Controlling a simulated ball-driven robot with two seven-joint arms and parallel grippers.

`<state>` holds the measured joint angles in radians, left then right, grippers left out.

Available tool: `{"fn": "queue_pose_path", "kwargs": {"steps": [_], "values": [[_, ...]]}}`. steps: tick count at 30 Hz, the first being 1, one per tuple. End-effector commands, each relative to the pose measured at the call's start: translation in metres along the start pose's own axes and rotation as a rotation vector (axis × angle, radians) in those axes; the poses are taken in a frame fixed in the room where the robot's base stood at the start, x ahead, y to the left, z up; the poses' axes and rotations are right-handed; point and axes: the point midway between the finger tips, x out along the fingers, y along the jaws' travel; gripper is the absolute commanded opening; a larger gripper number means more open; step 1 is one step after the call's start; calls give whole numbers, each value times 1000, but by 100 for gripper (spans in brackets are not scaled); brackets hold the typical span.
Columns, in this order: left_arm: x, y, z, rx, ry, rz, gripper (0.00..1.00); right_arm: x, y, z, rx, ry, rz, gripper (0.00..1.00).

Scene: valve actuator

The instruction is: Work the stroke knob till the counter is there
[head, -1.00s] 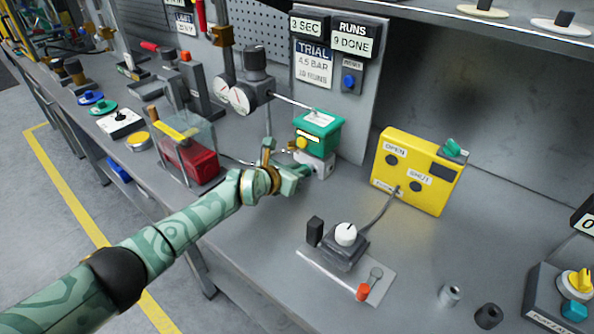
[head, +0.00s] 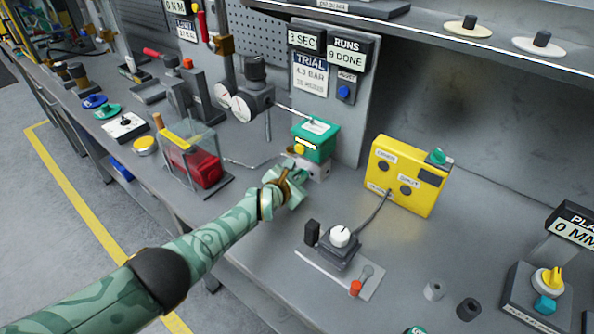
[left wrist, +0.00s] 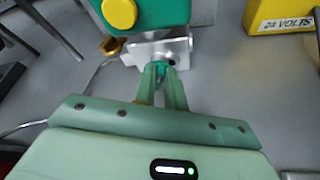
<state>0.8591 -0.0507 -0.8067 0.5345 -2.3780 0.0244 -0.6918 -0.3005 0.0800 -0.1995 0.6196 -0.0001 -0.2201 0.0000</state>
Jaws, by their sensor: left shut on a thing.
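A white-topped knob (head: 340,236) stands on a dark grey base on the bench. A yellow knob (head: 551,279) sits on a box at the right, under a display (head: 577,229) reading 0 MM. I cannot read which knob is marked stroke. The RUNS counter (head: 351,50) on the grey panel reads 9 DONE. A green actuator (head: 316,140) with a yellow button sits on a silver block (head: 318,170). My left gripper (head: 300,180) is at the block's front; in the left wrist view its fingers (left wrist: 163,72) are shut on a small part, mostly hidden. My right gripper is not in view.
A yellow box (head: 405,180) with a teal knob stands right of the actuator. A clear-covered red unit (head: 203,168) is left of my arm. A shelf (head: 440,35) overhangs the back. A green sliver shows at the bottom edge.

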Motion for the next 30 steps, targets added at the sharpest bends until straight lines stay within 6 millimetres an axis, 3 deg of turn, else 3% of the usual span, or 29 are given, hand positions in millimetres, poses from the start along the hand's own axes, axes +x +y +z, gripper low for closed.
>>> {"fn": "queue_pose_path", "kwargs": {"steps": [12,26,27,29,30], "values": [[0,-5,-2,157,2,63,0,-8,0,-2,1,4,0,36],[0,-6,-2,169,2,69,0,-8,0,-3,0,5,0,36],[0,-6,-2,169,2,69,17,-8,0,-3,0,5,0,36],[0,-6,-2,169,2,69,34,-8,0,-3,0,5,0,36],[0,-6,-2,169,2,69,34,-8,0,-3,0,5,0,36]]}}
